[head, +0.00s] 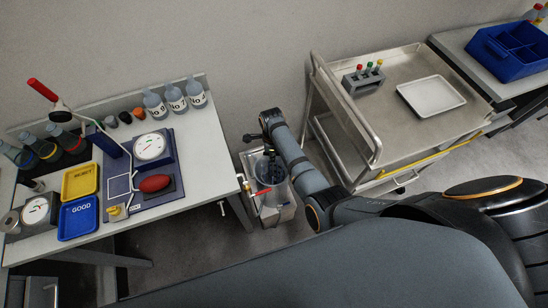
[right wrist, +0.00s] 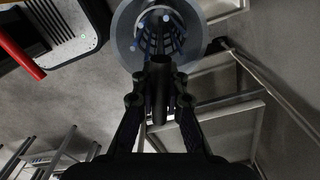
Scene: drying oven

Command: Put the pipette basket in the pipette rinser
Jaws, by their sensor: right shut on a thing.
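The pipette rinser (head: 283,190) is a clear grey cylinder standing low in the gap between the left table and the steel cart. In the right wrist view its round grey rim (right wrist: 125,38) is near the top. My right gripper (right wrist: 160,78) is shut on the dark upright handle of the pipette basket (right wrist: 158,38). The dark slatted basket shows within the ring of the rim, over or inside the opening; how deep it sits I cannot tell. In the head view my right gripper (head: 268,150) is above the rinser and partly hides it. My left gripper is not in view.
The left table (head: 205,150) carries bottles, trays and gauges, with its edge close to the rinser. The steel cart (head: 350,125) stands to the right, with a white tray on top. A red lever (right wrist: 20,45) shows left of the rinser. Floor is open in front of the table.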

